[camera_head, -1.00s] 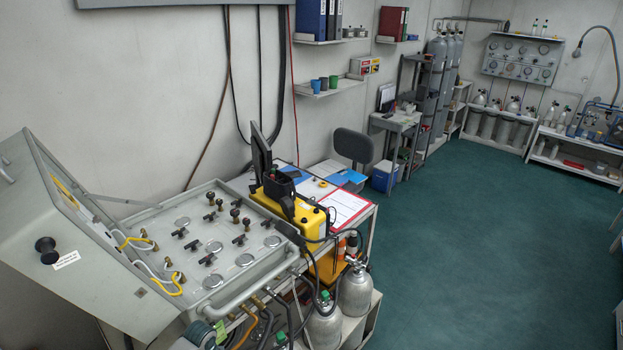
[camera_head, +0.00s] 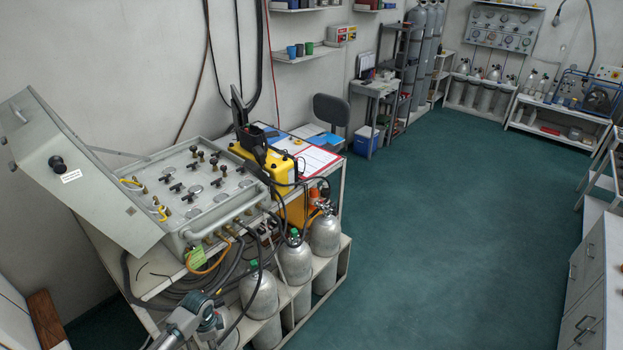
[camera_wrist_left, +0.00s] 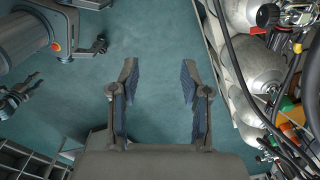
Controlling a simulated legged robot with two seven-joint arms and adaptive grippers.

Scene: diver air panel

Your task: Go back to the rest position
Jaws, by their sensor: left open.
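My left gripper (camera_wrist_left: 158,82) is open and empty in the left wrist view, its two dark ridged fingers spread over the bare green floor. It touches nothing there. Grey cylinders (camera_wrist_left: 258,65) and black hoses stand to its right, apart from the fingers. In the head view a grey arm part of mine (camera_head: 192,322) shows at the bottom edge, in front of the cylinders; no fingers can be made out there. Dark claw-like parts at the left of the wrist view seem to be mine, but I cannot tell whether they are my right gripper.
The open grey air panel (camera_head: 195,185) stands at left, its lid raised. A yellow case (camera_head: 258,165) sits beside it. Silver cylinders (camera_head: 296,262) stand on the shelf below. Clear green floor (camera_head: 430,220) lies to the right; grey drawers (camera_head: 585,280) stand at the right edge.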

